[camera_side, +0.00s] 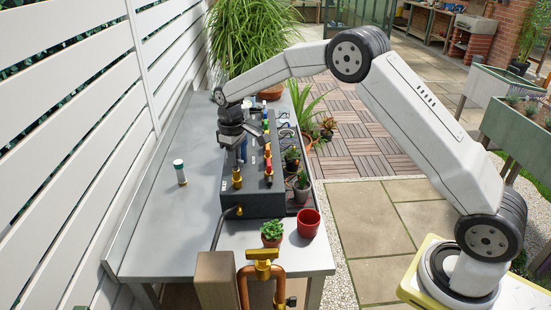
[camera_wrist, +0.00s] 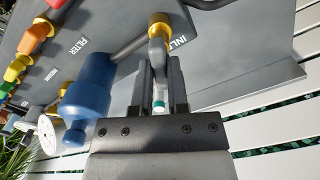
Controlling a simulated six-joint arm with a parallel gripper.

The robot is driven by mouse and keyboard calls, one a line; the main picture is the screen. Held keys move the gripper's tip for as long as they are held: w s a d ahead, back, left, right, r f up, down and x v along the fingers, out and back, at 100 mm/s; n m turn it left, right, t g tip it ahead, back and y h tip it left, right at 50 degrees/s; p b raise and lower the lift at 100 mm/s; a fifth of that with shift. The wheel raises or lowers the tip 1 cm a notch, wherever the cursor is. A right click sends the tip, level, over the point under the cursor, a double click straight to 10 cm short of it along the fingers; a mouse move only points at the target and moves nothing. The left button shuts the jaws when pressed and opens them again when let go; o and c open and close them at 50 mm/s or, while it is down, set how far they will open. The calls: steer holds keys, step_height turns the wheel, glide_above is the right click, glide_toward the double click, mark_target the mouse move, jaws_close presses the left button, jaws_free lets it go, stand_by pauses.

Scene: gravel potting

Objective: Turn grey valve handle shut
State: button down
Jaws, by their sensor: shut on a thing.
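My gripper (camera_side: 243,145) reaches down to the dark valve box (camera_side: 262,203) on the grey bench. In the wrist view its two fingers (camera_wrist: 160,108) stand on both sides of the grey valve handle (camera_wrist: 158,55), shut on it. The handle comes out of a yellow-gold fitting (camera_wrist: 159,20) beside the INLET lettering. The fingers hide part of the handle, and its exact turn angle cannot be told. In the side view the gripper hides the handle. A small white and green end (camera_wrist: 158,105) shows between the fingers; I cannot tell what it belongs to.
Red (camera_wrist: 35,38) and orange (camera_wrist: 15,70) parts lie farther left. A red pot (camera_side: 308,223) and small plant (camera_side: 272,232) stand in front. The bench's left side is mostly clear.

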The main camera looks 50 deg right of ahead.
steer(key=m, duration=0.6)
steer(key=shift+r, duration=0.1)
steer(key=m, duration=0.6)
steer(key=shift+m, duration=0.3)
steer(key=c, duration=0.6)
jaws_free()
steer(key=shift+r, duration=3.9)
